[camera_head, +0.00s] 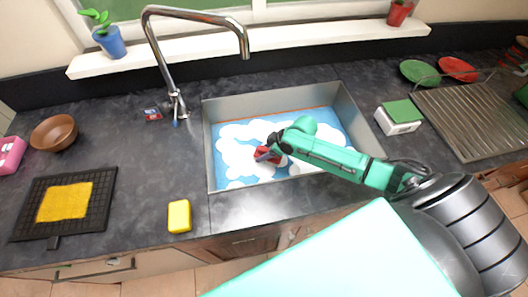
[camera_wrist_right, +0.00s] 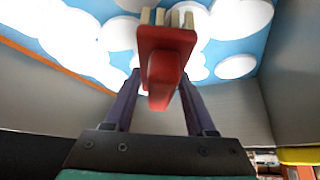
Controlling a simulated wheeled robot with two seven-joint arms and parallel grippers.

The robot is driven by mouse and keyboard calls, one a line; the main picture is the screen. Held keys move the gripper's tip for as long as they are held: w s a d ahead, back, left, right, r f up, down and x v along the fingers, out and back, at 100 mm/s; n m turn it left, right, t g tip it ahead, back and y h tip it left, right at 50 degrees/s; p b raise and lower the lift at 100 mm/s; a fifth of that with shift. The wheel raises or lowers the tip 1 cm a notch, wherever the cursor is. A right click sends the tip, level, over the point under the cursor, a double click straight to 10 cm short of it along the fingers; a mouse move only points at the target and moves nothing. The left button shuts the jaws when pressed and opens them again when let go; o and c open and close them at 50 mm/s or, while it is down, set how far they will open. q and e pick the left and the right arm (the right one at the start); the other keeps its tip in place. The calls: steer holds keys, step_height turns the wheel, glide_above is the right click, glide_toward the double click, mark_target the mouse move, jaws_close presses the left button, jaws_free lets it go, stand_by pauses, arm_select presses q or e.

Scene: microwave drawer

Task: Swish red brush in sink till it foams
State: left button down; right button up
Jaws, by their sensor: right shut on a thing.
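The red brush (camera_head: 264,154) is in the fingers of my right gripper (camera_head: 272,151), inside the sink (camera_head: 211,160). In the right wrist view the red brush (camera_wrist_right: 164,60) sits between the two dark fingers of the right gripper (camera_wrist_right: 160,85), its pale bristles pointing away from the wrist. The sink holds blue water with many white foam patches (camera_head: 232,132), which also show behind the brush in the right wrist view (camera_wrist_right: 236,67). I cannot tell whether the bristles touch the water. My left gripper is out of view.
A chrome faucet (camera_head: 161,70) stands behind the sink's left corner. A yellow sponge (camera_head: 179,216) lies front left, near a black rack with a yellow cloth (camera_head: 65,202). A green-and-white sponge box (camera_head: 399,116) and a ribbed drainer (camera_head: 473,118) are at the right.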

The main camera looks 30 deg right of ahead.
step_height(320, 180, up, 6)
steer(key=p, duration=0.4)
steer(key=shift+f, duration=0.1)
step_height(320, 180, up, 13)
steer(key=shift+r, duration=0.2)
